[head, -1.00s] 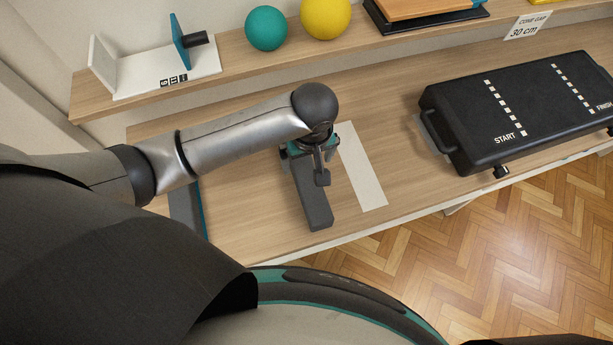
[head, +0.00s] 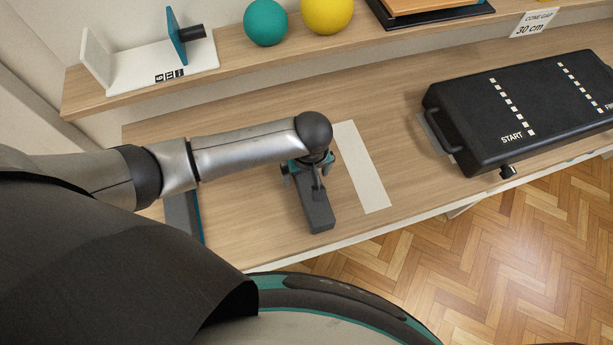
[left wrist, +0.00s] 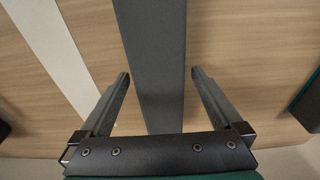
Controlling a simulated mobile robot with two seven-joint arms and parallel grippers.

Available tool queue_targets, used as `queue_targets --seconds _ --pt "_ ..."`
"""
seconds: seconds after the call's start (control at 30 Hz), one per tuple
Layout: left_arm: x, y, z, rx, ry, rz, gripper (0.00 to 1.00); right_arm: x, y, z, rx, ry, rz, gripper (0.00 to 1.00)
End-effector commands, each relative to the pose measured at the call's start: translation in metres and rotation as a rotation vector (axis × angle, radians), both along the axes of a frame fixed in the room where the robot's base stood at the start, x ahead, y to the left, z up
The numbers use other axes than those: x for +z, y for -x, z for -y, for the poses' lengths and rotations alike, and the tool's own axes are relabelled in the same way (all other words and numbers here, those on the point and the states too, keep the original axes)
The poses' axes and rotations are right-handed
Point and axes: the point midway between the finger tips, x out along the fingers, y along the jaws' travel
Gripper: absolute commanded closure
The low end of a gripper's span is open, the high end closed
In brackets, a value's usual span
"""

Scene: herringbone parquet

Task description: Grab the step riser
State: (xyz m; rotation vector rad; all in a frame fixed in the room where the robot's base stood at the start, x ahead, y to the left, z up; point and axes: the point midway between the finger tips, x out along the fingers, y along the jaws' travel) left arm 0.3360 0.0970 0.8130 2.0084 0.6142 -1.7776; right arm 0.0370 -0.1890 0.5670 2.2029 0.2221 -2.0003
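The step riser appears to be the dark grey long block (head: 318,215) lying on the wooden bench, under my left arm. My left gripper (head: 308,182) is over its far part, which the gripper and wrist partly hide in the head view. In the left wrist view the grey block (left wrist: 153,60) runs between the two fingers. The left gripper (left wrist: 160,76) is open, with a finger on each side of the block and a small gap at each side. My right gripper is not in view.
A pale strip (head: 361,168) lies just right of the block. A black case marked START (head: 520,110) stands further right. A raised shelf (head: 235,60) behind holds a teal ball (head: 265,23), a yellow ball (head: 326,12) and a white stand (head: 150,68). The bench's front edge is close.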

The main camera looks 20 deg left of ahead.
Motion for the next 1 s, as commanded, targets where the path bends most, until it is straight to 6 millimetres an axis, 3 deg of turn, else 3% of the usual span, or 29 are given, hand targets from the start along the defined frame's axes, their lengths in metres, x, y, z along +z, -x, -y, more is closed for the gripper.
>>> queue_targets --seconds 0.07,0.87,1.0 --pt "0.0003 0.0000 0.0002 0.000 0.000 0.000 0.09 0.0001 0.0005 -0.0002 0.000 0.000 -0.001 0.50" --pt "0.0001 0.0005 0.0001 0.000 0.000 -0.001 0.99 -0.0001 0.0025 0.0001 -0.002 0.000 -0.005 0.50" --pt "0.0007 -0.0001 0.0003 0.000 0.001 0.001 1.00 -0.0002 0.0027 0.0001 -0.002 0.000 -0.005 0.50"
